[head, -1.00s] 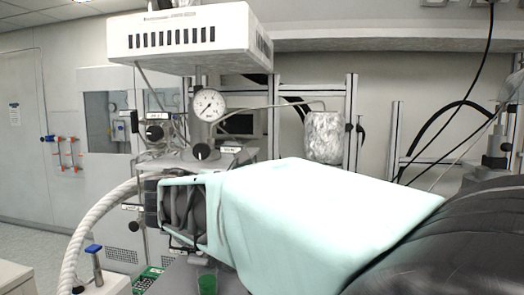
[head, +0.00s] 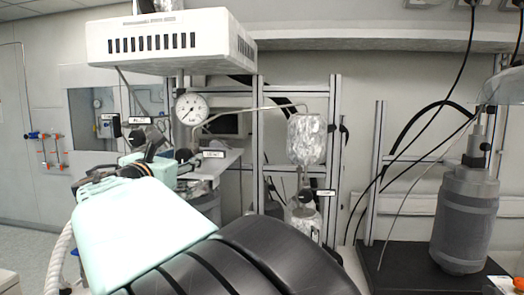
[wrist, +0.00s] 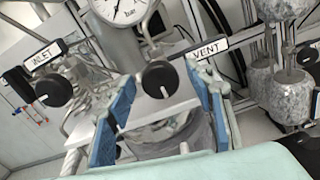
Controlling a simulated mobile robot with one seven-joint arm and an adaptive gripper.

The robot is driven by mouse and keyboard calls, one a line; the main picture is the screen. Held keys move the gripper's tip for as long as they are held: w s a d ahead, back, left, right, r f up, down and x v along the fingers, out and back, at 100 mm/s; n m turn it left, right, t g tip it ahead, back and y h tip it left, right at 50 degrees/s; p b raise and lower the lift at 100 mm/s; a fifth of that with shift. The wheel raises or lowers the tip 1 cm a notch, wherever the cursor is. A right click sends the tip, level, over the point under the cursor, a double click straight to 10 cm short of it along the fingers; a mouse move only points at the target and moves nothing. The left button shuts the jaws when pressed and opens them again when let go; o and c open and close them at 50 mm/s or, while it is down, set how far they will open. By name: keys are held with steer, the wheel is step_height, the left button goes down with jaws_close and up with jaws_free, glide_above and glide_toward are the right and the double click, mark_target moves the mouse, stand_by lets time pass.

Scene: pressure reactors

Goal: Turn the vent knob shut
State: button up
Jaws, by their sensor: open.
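The vent knob (wrist: 159,79) is a black round knob beside a white label reading VENT (wrist: 205,48). In the head view the vent knob (head: 183,155) sits below the pressure gauge. My gripper (wrist: 160,72) is open, with one blue finger to the left of the knob and the other to its right in the wrist view. The knob appears between the fingertips, with no clear contact; the depth gap is hard to judge. In the head view my gripper (head: 158,158) is near the knob, partly hidden by my pale green wrist cover.
A black inlet knob (wrist: 52,86) with an INLET label is left of the vent knob. The gauge (wrist: 118,8) is above. Foil-wrapped vessels (head: 307,138) stand to the right on a metal frame. A white box (head: 172,40) overhangs the reactor.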

steer(key=shift+w, duration=0.65)
steer(key=c, duration=1.2)
steer(key=shift+d, duration=0.1)
